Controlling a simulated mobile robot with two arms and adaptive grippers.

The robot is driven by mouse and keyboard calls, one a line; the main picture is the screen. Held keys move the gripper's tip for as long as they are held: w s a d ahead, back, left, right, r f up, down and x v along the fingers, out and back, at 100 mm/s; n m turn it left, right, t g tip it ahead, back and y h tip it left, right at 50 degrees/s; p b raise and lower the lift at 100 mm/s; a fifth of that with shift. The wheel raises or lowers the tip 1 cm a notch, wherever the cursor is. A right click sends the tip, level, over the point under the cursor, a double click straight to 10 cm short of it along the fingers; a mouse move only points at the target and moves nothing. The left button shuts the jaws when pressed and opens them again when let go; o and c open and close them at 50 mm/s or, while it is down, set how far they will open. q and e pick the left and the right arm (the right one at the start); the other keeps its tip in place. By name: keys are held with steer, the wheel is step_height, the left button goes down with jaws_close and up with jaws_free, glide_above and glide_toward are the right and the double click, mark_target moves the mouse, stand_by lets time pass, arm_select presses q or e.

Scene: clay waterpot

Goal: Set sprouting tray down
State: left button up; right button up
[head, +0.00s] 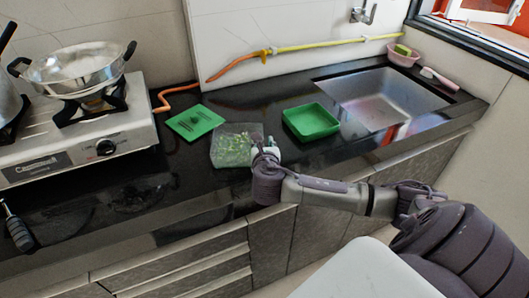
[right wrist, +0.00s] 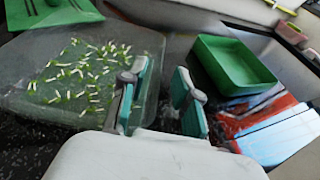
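The clear sprouting tray (head: 229,146) with green and white sprouts in it rests on the black counter, left of the green tray. It fills the left of the right wrist view (right wrist: 30,100). My right gripper (head: 266,150) is at its right edge. In the right wrist view my right gripper (right wrist: 160,90) has its fingers apart: one over the tray's inner side, the other outside its right wall. A gap shows between the fingers; whether the inner finger touches the wall I cannot tell.
An empty green tray (head: 311,121) stands to the right, close to the sink (head: 378,98). A flat green slotted piece (head: 194,122) lies to the left. A gas stove (head: 75,135) with a pan is further left.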

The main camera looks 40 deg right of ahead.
steer(key=v, duration=1)
steer(key=shift+s, duration=0.1)
